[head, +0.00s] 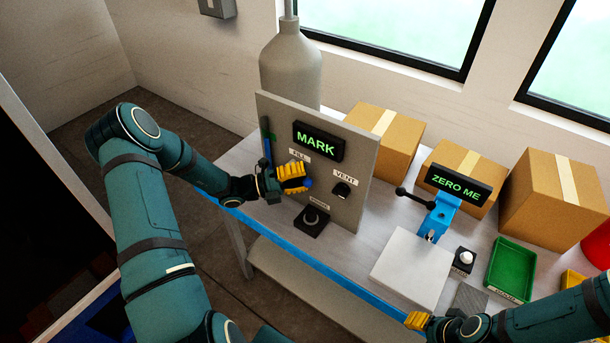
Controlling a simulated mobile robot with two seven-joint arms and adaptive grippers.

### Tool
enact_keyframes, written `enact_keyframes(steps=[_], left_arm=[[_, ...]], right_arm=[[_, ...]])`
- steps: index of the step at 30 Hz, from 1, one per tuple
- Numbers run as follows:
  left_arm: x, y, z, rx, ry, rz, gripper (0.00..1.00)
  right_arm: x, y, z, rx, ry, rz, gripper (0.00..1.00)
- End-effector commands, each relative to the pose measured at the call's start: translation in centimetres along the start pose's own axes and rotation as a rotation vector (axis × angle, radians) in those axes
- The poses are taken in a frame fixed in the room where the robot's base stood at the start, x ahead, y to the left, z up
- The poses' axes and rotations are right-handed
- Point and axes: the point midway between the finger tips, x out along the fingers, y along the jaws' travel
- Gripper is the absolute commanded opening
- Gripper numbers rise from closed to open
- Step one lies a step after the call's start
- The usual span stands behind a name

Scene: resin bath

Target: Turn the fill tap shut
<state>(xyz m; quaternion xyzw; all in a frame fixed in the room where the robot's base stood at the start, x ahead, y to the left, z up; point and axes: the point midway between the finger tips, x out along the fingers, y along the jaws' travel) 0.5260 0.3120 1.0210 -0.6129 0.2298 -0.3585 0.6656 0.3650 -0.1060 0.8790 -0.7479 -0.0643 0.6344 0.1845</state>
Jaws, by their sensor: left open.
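The grey panel (348,156) stands upright on the bench with a lit display reading MARK (318,142). A FILL label (299,154) is on it, below the display. My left gripper (298,182) is open in front of the panel, just below this label. A small blue part, perhaps of the fill tap (308,183), shows at its yellow fingertips. The gripper hides the rest of the tap, and I cannot tell whether they touch. My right gripper (418,320) is at the bench's front edge, and its jaw state is unclear.
A black switch (342,190) sits under the VENT label, and a black knob box (312,220) stands below my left gripper. A ZERO ME display (459,185), a white plate (411,268), a green tray (514,270) and cardboard boxes (553,205) occupy the right side. A grey cylinder (290,65) stands behind the panel.

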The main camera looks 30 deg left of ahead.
Motion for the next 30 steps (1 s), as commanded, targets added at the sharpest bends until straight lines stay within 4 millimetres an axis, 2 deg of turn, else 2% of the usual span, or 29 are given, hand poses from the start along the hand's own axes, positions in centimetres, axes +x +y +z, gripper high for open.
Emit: enact_keyframes(steps=[4, 12, 14, 15, 16, 30], left_arm=[[0.63, 0.01, -0.02, -0.001, 0.0, 0.0, 0.41], [0.68, 0.0, -0.02, 0.0, 0.0, 0.0, 0.41], [0.67, 0.0, -0.02, 0.0, 0.0, 0.0, 0.2], [0.67, 0.0, -0.02, 0.0, 0.0, 0.0, 0.05], [0.66, 0.0, -0.02, 0.0, 0.0, 0.0, 0.0], [0.67, 0.08, -0.38, -0.005, 0.007, 0.0, 0.0]], right_arm=[[-0.04, -0.01, 0.0, 0.0, 0.0, 0.0, 0.47], [-0.04, -0.01, 0.0, 0.0, 0.0, 0.0, 0.47], [-0.04, -0.01, -0.01, 0.0, 0.0, 0.0, 0.47], [-0.04, -0.01, -0.01, 0.0, 0.0, 0.0, 0.47], [-0.04, -0.01, -0.01, 0.0, 0.0, 0.0, 0.47], [-0.04, -0.01, -0.01, 0.0, 0.0, 0.0, 0.47]])
